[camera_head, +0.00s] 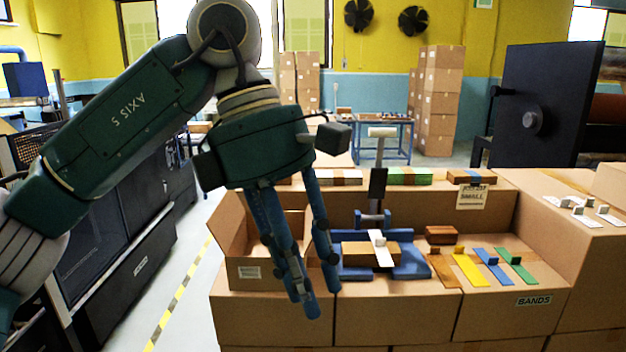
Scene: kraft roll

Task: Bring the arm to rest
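My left arm comes in from the left, and its gripper (320,297) hangs fingers-down in front of the open cardboard box. Its blue fingers are apart with nothing seen between them, so it looks open and empty. Just right of the fingers, a brown block (360,253) lies in a blue fixture (411,262), with a white band (380,246) across it. The fingers stand in front of the fixture's left side; I cannot tell the exact gap. My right gripper is not in view.
An open box (243,272) stands behind the gripper. Brown, yellow (470,269), blue and green bands lie right of the fixture, by a BANDS label (533,301). White pieces (573,217) lie farther right. A dark panel (545,105) stands at the back right. Floor shows at the left.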

